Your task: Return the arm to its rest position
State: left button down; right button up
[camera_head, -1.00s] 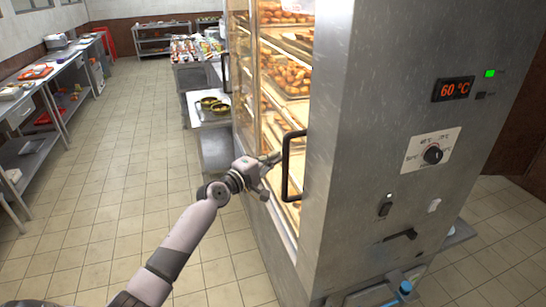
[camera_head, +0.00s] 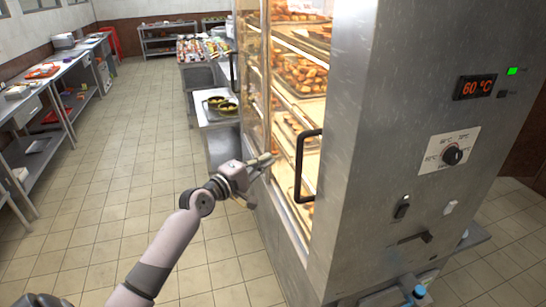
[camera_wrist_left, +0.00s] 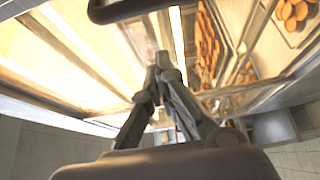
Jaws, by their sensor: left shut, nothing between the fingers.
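My left arm (camera_head: 165,250) reaches in from the lower left in the head view. My left gripper (camera_head: 268,160) is shut and empty, held in front of the glass door of the warming cabinet (camera_head: 350,130). It is to the left of the black door handle (camera_head: 303,165) and apart from it. In the left wrist view the fingertips (camera_wrist_left: 158,72) meet, and the handle (camera_wrist_left: 120,8) crosses the top of the picture. My right gripper is not in view.
The cabinet holds trays of baked goods (camera_head: 300,75) and shows 60 °C. Steel tables (camera_head: 40,95) line the left wall. A low counter with pans (camera_head: 215,115) stands beyond the cabinet. The tiled floor (camera_head: 120,150) between is clear.

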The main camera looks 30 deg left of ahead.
pick_arm(q)
jog(key=s+f+m+g+y, duration=0.1)
jog(key=s+f+m+g, duration=0.3)
jog(key=f, duration=1)
jog(key=s+f+g+y+b, duration=0.1)
jog(key=s+f, duration=0.4)
jog(key=f, duration=0.9)
jog(key=s+f+m+g+y, duration=0.1)
jog(key=s+f+g, duration=0.3)
jog(key=f, duration=1)
jog(key=s+d+f+m+g, duration=0.2)
jog(key=s+d+f+m, duration=0.1)
jog(key=s+f, duration=0.6)
jog(key=s+d+f+m+g, duration=0.2)
jog(key=s+d+f+m, duration=0.1)
jog(key=s+f, duration=0.65)
jog(key=s+d+f+m+g, duration=0.2)
jog(key=s+d+f+m, duration=0.1)
jog(key=s, duration=0.8)
jog(key=s+d+f+m+g+b, duration=0.1)
jog(key=s+d+f+m, duration=0.3)
jog(key=s, duration=0.7)
jog(key=shift+s+d+f+m+g, duration=0.3)
jog(key=shift+d+f+g, duration=0.1)
jog(key=shift+d, duration=0.2)
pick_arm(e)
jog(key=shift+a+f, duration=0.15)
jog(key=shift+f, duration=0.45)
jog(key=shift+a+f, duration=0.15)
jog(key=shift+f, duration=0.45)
